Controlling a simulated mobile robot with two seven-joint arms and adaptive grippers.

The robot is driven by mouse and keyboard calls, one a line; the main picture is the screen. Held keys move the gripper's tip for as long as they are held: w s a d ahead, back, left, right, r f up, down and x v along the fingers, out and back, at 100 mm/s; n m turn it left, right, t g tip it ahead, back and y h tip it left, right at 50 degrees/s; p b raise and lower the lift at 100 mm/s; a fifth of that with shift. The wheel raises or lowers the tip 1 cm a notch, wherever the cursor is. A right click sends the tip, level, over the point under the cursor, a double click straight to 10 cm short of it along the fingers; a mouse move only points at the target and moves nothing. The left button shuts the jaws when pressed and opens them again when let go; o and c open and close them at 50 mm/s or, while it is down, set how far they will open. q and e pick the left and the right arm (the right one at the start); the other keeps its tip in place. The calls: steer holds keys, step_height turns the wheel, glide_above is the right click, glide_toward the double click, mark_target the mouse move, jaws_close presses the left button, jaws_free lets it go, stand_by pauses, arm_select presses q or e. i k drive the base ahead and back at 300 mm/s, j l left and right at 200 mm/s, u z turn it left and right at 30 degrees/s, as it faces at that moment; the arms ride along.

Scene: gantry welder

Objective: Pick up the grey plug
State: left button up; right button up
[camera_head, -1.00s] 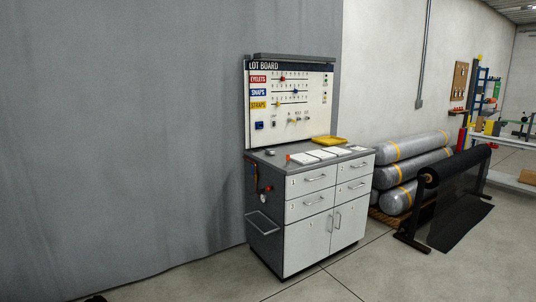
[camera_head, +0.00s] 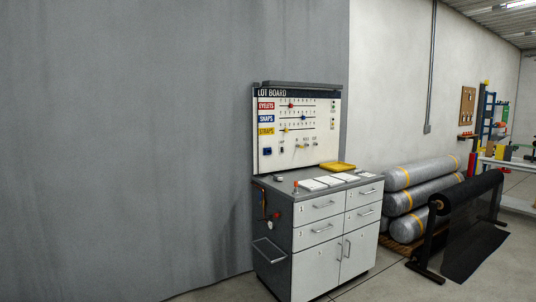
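A small grey item (camera_head: 278,178) lies on the left part of the cabinet's worktop (camera_head: 285,186), below the lot board. It may be the grey plug, but it is too small to tell. A small orange-red item (camera_head: 296,185) stands to its right, near the front edge. The upright lot board (camera_head: 325,122) carries red, blue and yellow labels with rows of small coloured markers. Neither of my grippers is in view.
White sheets (camera_head: 313,184) and a yellow tray (camera_head: 337,167) are on the worktop. A grey wall or curtain (camera_head: 120,130) fills the left. Wrapped rolls (camera_head: 420,172) and a black roll on a stand (camera_head: 468,195) are to the right. Some bare floor (camera_head: 395,285) shows in front.

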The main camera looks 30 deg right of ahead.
mark_target(277, 176)
steer(key=i+l+z, duration=0.1)
steer(key=i+z, duration=0.2)
steer(key=i, duration=0.5)
steer(key=i+z, duration=0.1)
steer(key=i, duration=1.5)
